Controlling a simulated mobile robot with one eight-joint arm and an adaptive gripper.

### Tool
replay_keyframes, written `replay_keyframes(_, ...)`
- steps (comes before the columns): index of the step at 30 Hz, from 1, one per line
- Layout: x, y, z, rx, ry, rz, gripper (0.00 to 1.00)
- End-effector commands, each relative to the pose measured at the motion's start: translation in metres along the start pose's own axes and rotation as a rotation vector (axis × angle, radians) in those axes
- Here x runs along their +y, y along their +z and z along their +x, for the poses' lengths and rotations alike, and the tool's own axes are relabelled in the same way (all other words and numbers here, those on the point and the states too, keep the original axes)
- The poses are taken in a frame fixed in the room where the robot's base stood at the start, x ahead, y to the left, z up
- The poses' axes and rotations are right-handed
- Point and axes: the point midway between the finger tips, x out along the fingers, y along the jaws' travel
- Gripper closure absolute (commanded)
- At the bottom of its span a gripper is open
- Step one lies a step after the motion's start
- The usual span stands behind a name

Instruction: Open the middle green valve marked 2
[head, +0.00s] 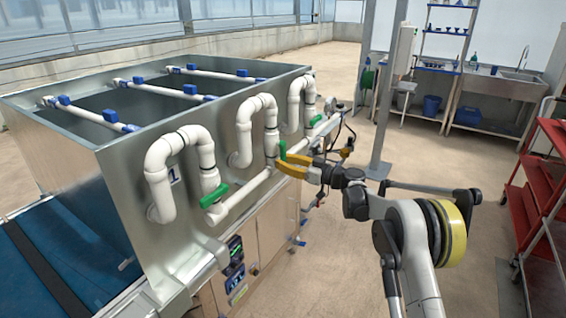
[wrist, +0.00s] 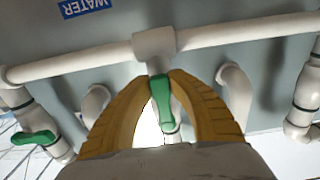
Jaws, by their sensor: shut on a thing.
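The middle green valve handle (head: 283,149) is on the middle white looped pipe (head: 243,135) on the side of the metal tank. My gripper (head: 280,164) has its yellow fingers at this handle. In the wrist view, my gripper (wrist: 163,80) is shut with the green handle (wrist: 162,97) between its fingertips. The handle lies roughly in line with its short pipe. The mark 2 cannot be seen.
A green handle (head: 214,195) on the nearer pipe sits crosswise, beside a label 1 (head: 174,176). Another green handle (head: 316,120) is on the farther pipe. A grey post (head: 384,110) and a red cart (head: 540,190) stand to the right. Open floor lies between.

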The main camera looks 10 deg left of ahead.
Motion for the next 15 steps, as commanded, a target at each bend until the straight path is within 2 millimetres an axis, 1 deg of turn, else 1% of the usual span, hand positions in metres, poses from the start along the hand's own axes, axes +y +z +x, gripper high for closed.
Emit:
replay_keyframes(1,0.0013,-0.0015,-0.0001,0.002,0.004,0.001,0.72)
replay_keyframes(3,0.0012,-0.0013,-0.0001,0.002,0.003,0.001,0.55)
replay_keyframes(11,0.0007,-0.0007,-0.0004,0.001,0.002,0.001,0.55)
replay_keyframes(13,0.001,-0.0007,-0.003,0.001,0.003,0.001,0.55)
replay_keyframes(15,0.0017,-0.0009,-0.0097,0.0,0.004,0.001,0.55)
